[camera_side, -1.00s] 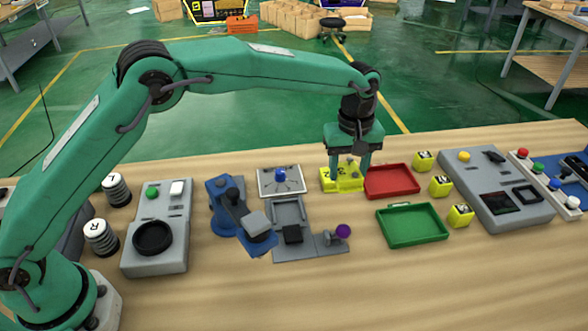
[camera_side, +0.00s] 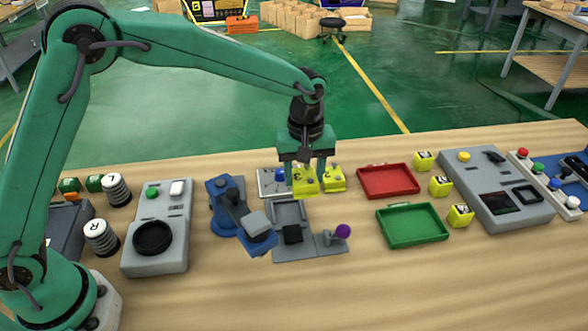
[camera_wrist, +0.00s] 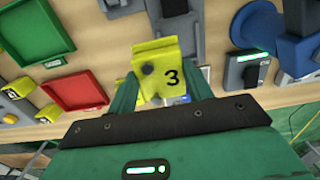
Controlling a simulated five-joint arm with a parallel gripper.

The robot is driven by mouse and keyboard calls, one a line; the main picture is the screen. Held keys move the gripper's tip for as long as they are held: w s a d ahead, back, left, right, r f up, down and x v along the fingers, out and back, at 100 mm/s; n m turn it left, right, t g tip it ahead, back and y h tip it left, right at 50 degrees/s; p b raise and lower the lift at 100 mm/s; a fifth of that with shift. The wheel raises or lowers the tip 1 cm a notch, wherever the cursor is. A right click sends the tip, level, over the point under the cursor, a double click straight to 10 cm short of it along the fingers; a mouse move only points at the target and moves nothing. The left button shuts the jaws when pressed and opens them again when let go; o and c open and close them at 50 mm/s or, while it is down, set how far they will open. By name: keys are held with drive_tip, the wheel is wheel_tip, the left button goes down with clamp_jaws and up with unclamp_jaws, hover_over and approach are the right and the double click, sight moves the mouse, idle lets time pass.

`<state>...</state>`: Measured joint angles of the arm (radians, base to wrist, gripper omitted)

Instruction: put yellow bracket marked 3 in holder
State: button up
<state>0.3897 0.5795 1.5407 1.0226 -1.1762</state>
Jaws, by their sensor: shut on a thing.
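The yellow bracket marked 3 (camera_side: 304,180) is held in my gripper (camera_side: 306,178), above the table in the side view. In the wrist view the yellow bracket (camera_wrist: 160,72) sits between the two green fingers of my gripper (camera_wrist: 165,88), with the black 3 upright. A grey fixture (camera_side: 291,213) that looks like the holder lies just below and in front of the bracket. A blue-knobbed plate (camera_side: 266,181) lies behind it, partly hidden by my gripper. Another yellow piece (camera_side: 334,180) shows just right of the held bracket, near the table.
A red tray (camera_side: 388,181) and a green tray (camera_side: 414,226) lie to the right, with several yellow blocks (camera_side: 440,186) beyond. A blue device (camera_side: 232,209) stands close on the left of the fixture. A purple knob (camera_side: 343,231) sits at its right end.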

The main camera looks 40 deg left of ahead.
drive_tip(key=shift+s+a+f, duration=0.2)
drive_tip(key=shift+s+a, duration=1.05)
drive_tip(key=shift+s, duration=0.15)
drive_tip(key=shift+f, duration=0.3)
drive_tip(key=shift+f, duration=2.95)
drive_tip(key=shift+f, duration=0.7)
drive_tip(key=o, duration=1.8)
drive_tip(key=shift+r, duration=0.15)
wheel_tip(320, 180, up, 7)
